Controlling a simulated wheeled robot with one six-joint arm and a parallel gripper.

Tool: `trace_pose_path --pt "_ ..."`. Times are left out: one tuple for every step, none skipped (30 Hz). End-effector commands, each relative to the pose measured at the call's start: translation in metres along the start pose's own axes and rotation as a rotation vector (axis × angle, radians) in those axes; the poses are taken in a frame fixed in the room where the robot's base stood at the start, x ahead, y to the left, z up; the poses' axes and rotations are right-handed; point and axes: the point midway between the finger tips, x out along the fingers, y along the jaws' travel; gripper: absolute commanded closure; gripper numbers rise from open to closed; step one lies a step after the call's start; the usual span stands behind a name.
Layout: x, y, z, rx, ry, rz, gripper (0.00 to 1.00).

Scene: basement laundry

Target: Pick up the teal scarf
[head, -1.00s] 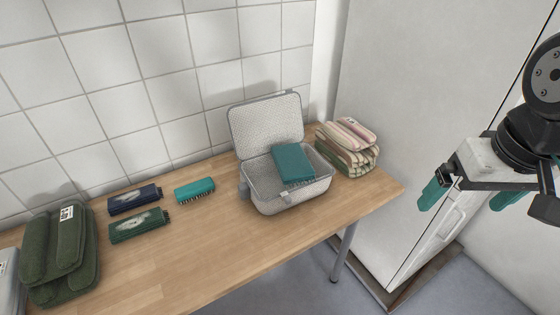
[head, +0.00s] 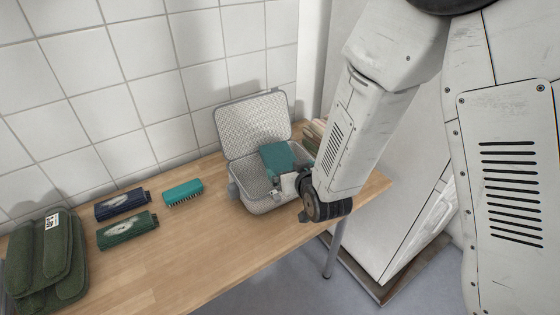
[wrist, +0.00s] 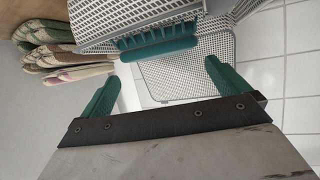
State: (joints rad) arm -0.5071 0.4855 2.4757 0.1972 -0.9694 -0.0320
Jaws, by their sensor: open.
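The teal scarf (head: 277,157), folded with a fringed edge, sits in the open grey lidded basket (head: 262,206) and rises above its rim. In the head view my forearm and wrist cover the basket's right side, and my gripper hides the scarf's lower part. In the wrist view my gripper (wrist: 161,71) is open, with its teal fingers spread and nothing between them. The scarf's fringed edge (wrist: 160,49) shows just beyond the fingertips, apart from them, beside the basket's perforated wall (wrist: 108,18).
A teal brush (head: 183,192), a navy bundle (head: 122,204) and a green bundle (head: 128,230) lie left on the wooden table (head: 190,265). A dark green folded stack (head: 47,262) is at far left. Striped folded cloths (wrist: 62,55) stand close beside the basket.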

Motion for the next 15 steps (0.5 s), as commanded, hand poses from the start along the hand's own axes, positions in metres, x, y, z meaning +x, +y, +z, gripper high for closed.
trace_pose_path --pt "0.002 -0.003 0.004 -0.005 0.011 -0.003 0.00" --pt "0.003 -0.004 0.005 -0.006 0.018 -0.003 0.00" --pt "0.005 -0.005 0.005 -0.007 0.025 -0.003 0.00" --pt "0.007 -0.005 0.005 -0.008 0.028 -0.003 0.00" --pt "0.010 -0.005 0.005 -0.008 0.031 -0.003 0.00" --pt "0.015 -0.005 0.005 -0.008 0.032 -0.003 0.00" --pt "0.018 -0.005 0.005 -0.008 0.032 -0.003 0.00" --pt "0.021 -0.005 0.004 -0.008 0.033 -0.003 0.00" --pt "0.026 -0.005 0.004 -0.008 0.033 -0.003 0.00" --pt "0.029 -0.005 0.004 -0.008 0.032 -0.003 0.00" --pt "0.033 -0.004 0.004 -0.008 0.032 -0.003 0.00" --pt "0.037 -0.004 0.004 -0.008 0.033 -0.003 0.00" --pt "0.041 -0.004 0.004 -0.008 0.033 -0.002 0.00" --pt "0.046 -0.003 0.005 -0.008 0.032 -0.002 0.00" --pt "0.052 -0.003 0.005 -0.008 0.032 -0.002 0.00"
